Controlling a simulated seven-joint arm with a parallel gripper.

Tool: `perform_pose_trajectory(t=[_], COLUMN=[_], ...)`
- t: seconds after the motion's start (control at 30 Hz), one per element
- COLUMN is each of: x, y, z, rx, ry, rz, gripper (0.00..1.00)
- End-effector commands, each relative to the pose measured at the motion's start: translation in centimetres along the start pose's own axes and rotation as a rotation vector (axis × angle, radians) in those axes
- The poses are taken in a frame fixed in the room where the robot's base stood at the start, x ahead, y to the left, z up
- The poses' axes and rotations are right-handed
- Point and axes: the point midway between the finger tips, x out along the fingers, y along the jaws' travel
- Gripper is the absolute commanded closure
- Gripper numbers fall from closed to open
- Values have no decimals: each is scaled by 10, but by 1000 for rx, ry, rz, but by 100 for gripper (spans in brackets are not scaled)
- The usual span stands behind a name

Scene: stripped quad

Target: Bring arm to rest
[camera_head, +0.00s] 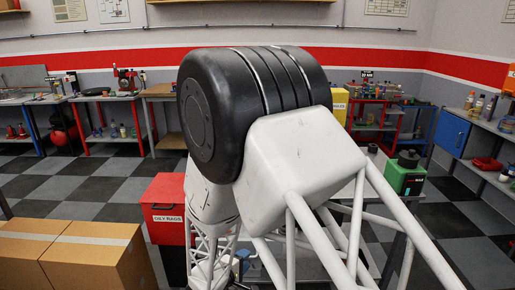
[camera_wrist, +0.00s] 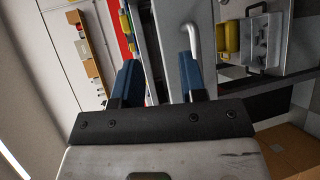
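My gripper (camera_wrist: 157,80) shows in the wrist view with its two blue fingers spread well apart. Nothing is between the fingertips, and background furniture shows through the gap. In the head view my arm's large black joint and white links fill the middle of the picture. My gripper is not visible in the head view. The wrist view is turned on its side, with shelves and the red wall stripe running up and down.
A red bin labelled oily rags (camera_head: 165,208) stands left of my arm. Cardboard boxes (camera_head: 75,250) are at the front left. A green-and-black machine (camera_head: 405,175) is on the right, near a blue cabinet (camera_head: 453,132). Workbenches line the back wall. Checkered floor lies open between.

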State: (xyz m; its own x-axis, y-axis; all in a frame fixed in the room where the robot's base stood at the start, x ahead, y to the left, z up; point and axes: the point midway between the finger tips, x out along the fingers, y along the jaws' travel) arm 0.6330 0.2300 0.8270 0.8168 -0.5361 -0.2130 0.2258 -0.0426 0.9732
Motion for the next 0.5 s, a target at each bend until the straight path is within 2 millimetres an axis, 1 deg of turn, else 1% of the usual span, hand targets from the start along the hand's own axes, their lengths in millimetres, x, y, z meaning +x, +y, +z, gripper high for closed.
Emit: perform_pose_trajectory(t=[0.03,0.2,0.37,0.5], x=[4,13,14,8], y=[16,58,93,118], z=[13,63,112,153], rx=[15,50,94,141], ry=[-43,-198,-332,-433], rz=[-13,-84,-169,-253], gripper=[62,62,62,62])
